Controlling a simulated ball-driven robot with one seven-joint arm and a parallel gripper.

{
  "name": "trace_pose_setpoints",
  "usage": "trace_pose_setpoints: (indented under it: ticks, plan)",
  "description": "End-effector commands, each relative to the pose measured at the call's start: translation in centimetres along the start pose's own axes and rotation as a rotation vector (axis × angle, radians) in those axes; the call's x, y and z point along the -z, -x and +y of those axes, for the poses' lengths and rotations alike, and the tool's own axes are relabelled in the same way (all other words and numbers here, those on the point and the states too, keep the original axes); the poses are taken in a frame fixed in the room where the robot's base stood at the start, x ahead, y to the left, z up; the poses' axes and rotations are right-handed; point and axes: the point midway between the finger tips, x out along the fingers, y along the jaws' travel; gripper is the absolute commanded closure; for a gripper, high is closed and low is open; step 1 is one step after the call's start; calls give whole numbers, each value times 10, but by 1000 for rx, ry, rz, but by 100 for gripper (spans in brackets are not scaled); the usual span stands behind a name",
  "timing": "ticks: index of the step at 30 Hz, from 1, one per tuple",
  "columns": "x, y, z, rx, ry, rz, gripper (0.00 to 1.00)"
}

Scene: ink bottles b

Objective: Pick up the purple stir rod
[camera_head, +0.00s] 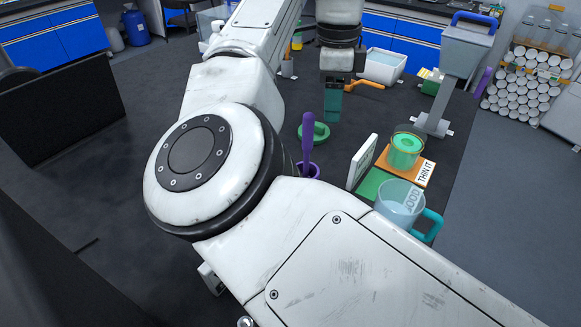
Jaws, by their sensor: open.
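The purple stir rod (308,133) stands nearly upright, its lower end by a small purple container (314,171) that my arm partly hides. I cannot see the rod's bottom end. My gripper (333,112) hangs above the bench, above and to the right of the rod in the picture. Its fingers are teal and look apart from the rod. It is open, and I see nothing between the fingers.
A round green piece (319,132) lies right behind the rod. To the right are a white upright card (361,163), a green jar (405,149) on an orange mat (419,170) and a clear mug (400,201). A white tub (381,68) stands behind. My arm hides the near bench.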

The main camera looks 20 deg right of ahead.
Motion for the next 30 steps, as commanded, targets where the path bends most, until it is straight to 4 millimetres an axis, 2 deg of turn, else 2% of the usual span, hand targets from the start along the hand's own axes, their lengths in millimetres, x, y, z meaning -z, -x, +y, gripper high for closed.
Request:
trace_pose_setpoints:
  ticks: [1, 3, 7, 15, 23, 30]
  plan:
    - [-11, 9, 2, -8, -2, -18, 45]
    - [-20, 17, 5, -17, -8, -27, 45]
    - [-27, 21, 8, -26, -14, -34, 45]
    - [-28, -17, 9, -27, -15, -33, 45]
    - [-30, -36, 8, -26, -15, -33, 45]
    - [-34, -70, 7, -26, -14, -33, 45]
